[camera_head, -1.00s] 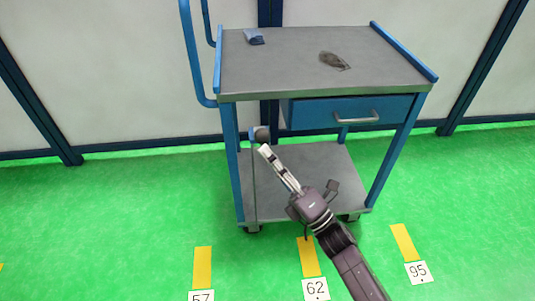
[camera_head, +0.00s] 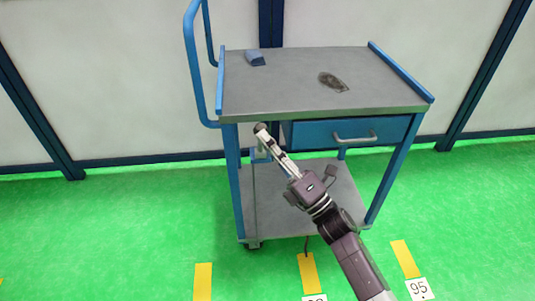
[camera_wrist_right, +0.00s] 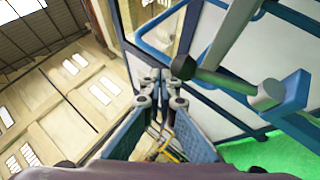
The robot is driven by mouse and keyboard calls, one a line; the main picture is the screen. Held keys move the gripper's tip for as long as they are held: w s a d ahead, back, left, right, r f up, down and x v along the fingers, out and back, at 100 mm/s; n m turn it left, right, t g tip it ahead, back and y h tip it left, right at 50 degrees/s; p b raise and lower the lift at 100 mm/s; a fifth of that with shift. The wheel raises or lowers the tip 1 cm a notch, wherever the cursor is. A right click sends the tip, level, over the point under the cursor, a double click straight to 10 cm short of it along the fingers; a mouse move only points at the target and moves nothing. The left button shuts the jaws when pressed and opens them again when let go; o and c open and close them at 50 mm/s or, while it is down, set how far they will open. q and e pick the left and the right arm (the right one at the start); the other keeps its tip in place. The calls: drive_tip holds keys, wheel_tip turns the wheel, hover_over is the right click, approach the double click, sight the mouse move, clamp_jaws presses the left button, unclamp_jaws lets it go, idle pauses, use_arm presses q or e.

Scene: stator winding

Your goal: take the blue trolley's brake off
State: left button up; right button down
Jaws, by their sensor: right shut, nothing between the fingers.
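The blue trolley (camera_head: 330,97) has a grey top, a drawer and a lower shelf, and stands at the centre of the head view. A lever with a dark, rounded end (camera_wrist_right: 182,67) and a grey rod shows in the wrist view, by a blue bracket (camera_wrist_right: 292,100) on the trolley frame. In the head view, the bracket area at the trolley's left front is partly hidden by my right gripper (camera_head: 264,136). The gripper is shut and empty, its fingertips close beside the lever's end; I cannot tell whether they touch. My left gripper is not in view.
A blue cloth (camera_head: 256,58) and a dark flat item (camera_head: 333,82) lie on the trolley top. The drawer (camera_head: 350,132) is closed. A blue push handle (camera_head: 192,60) rises at the left. The green floor (camera_head: 110,225) is clear on both sides.

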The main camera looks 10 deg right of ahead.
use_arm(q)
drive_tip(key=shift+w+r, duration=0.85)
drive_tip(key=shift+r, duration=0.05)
use_arm(e)
drive_tip(key=w, duration=0.1)
drive_tip(key=w+r, duration=0.1)
drive_tip(key=shift+w+r, duration=0.2)
drive_tip(key=shift+w, duration=0.1)
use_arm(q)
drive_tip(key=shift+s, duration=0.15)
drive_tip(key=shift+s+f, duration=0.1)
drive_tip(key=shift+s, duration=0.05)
use_arm(e)
drive_tip(key=shift+s, duration=0.1)
